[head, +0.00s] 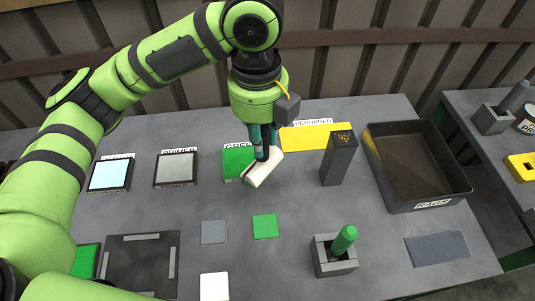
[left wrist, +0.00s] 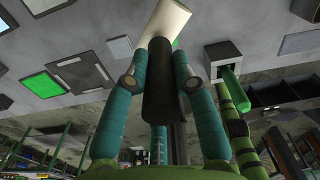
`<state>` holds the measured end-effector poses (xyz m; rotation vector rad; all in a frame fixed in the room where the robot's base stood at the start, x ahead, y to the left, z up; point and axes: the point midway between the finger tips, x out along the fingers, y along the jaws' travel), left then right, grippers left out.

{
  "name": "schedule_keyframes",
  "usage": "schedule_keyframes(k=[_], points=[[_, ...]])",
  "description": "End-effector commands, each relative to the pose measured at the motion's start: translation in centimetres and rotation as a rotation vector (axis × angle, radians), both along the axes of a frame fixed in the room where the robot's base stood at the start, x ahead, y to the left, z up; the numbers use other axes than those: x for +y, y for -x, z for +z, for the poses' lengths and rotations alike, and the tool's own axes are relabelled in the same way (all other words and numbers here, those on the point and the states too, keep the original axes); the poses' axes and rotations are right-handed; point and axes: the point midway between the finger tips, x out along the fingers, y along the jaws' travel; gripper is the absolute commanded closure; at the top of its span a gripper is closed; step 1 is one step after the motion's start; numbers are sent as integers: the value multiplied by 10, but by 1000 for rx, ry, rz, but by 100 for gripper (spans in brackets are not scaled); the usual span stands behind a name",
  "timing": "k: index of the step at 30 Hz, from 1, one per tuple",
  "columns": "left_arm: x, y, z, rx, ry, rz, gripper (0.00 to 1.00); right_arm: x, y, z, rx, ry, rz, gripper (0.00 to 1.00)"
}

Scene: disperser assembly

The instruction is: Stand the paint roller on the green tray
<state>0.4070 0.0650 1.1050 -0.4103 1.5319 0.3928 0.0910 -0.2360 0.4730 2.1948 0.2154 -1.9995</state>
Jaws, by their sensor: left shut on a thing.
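The paint roller has a white cylinder (head: 263,169) and a dark handle. My left gripper (head: 267,146) is shut on its dark handle and points down, with the white end lowest and tilted. In the left wrist view the handle (left wrist: 162,110) sits between the fingers and the white cylinder (left wrist: 166,22) juts out beyond them. The green tray (head: 235,160), a flat dark-rimmed square with a label at its back, lies just left of the roller and is partly hidden by it. My right gripper is not in view.
Right of the roller stand a tall dark block (head: 338,160) by a yellow mat (head: 305,136) and a deep dark bin (head: 385,165). A green-handled item (head: 344,238) stands in a grey holder (head: 331,262). Grey (head: 213,232) and green (head: 265,226) squares lie in front.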

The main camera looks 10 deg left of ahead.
Motion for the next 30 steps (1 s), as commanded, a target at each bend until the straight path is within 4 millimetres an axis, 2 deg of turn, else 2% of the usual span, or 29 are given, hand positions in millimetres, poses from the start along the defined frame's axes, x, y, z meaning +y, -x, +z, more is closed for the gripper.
schedule_keyframes(k=[5,13,19,25,30], points=[[6,-6,-5,2,-2,-19,100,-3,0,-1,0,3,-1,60],[44,-52,-37,2,-4,-13,100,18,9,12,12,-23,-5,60],[65,-81,-60,0,-3,-17,100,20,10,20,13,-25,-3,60],[73,-90,-72,-1,-3,-22,100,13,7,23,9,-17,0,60],[73,-90,-96,2,-4,-22,100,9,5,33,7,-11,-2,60]])
